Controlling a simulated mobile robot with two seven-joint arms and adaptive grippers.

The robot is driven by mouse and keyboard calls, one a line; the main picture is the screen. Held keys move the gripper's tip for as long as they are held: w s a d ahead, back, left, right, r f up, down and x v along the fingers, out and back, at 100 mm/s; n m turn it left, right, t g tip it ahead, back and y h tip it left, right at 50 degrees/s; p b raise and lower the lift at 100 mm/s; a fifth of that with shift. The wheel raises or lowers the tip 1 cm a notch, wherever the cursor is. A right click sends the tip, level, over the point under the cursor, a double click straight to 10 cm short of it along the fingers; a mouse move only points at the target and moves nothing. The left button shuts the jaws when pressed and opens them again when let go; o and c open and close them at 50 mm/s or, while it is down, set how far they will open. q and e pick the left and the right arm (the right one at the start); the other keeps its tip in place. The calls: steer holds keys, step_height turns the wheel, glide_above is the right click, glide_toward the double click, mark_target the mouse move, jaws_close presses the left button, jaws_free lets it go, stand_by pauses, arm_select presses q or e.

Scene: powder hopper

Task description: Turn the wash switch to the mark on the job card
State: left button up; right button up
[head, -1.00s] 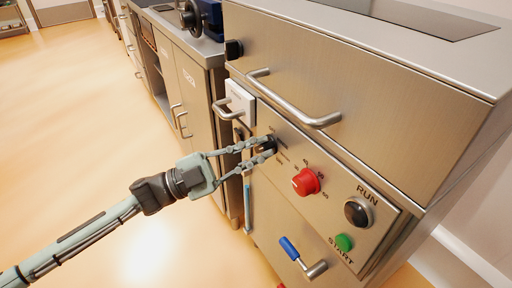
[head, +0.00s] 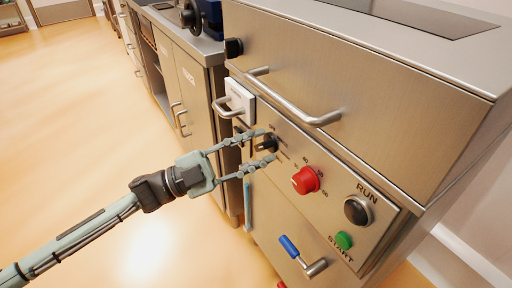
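A dark rotary switch (head: 265,143) sits at the left end of the control panel, with small marks around it too small to read. My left gripper (head: 266,146) is in front of it, its two fingers apart, one above and one below the knob. I see a gap between the fingers and the knob. A red knob (head: 305,181) with printed numbers is to the right. My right gripper is not in view.
A black RUN button (head: 357,211) and green START button (head: 343,240) are on the panel's right. A blue-handled lever (head: 290,247) sticks out below. A long bar handle (head: 299,107) juts out above the panel. Open floor lies left.

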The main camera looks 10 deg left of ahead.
arm_select(q)
steer(key=v, duration=1.2)
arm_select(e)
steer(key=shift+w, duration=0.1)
